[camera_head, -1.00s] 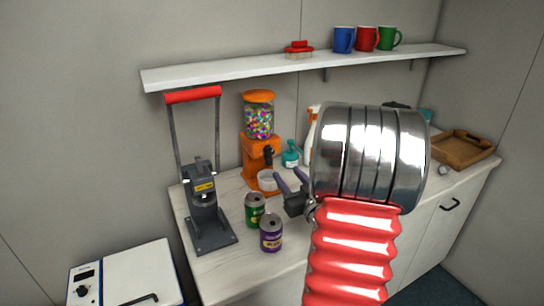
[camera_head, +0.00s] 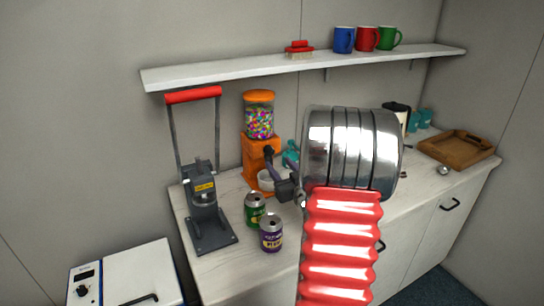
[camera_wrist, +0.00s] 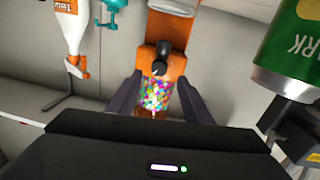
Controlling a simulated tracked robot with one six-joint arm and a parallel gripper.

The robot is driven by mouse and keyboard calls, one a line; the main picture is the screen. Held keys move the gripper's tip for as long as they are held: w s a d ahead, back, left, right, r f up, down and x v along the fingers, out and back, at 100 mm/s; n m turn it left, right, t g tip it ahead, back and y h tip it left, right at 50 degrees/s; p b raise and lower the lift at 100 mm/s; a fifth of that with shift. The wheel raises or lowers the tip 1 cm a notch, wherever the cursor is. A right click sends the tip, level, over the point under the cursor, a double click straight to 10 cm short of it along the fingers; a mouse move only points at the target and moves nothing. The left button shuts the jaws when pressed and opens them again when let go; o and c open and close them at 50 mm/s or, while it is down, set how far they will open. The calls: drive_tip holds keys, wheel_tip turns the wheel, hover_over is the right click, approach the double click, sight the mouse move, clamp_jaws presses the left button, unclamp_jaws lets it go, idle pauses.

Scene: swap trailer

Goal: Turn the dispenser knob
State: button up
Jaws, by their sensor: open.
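The orange candy dispenser (camera_head: 256,155) stands on the white counter against the wall, with a clear jar of coloured candies on top. Its dark knob is on the front of the orange body and shows in the wrist view (camera_wrist: 161,56). My gripper (camera_head: 279,168) is in front of the dispenser, its purple fingers apart and empty. In the wrist view my gripper (camera_wrist: 160,90) has one finger on each side of the dispenser, with the knob between and beyond the tips. I cannot tell whether anything touches. In the head view my gripper partly covers the front of the dispenser.
A green can (camera_head: 255,210) and a purple can (camera_head: 271,233) stand just in front of the dispenser. A grey can crusher (camera_head: 205,215) with a red handle is to the left. A wooden tray (camera_head: 457,147) is at right. A shelf (camera_head: 230,72) runs above.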

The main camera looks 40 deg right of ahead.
sight(271, 153)
drive_tip(key=x, duration=0.7)
drive_tip(key=shift+w+d, duration=0.1)
drive_tip(key=shift+w, duration=0.1)
drive_tip(key=shift+c, duration=0.4)
drive_tip(key=c, duration=1)
drive_tip(key=shift+m, duration=0.3)
drive_tip(key=shift+r+m, duration=0.1)
drive_tip(key=shift+m, duration=2.6)
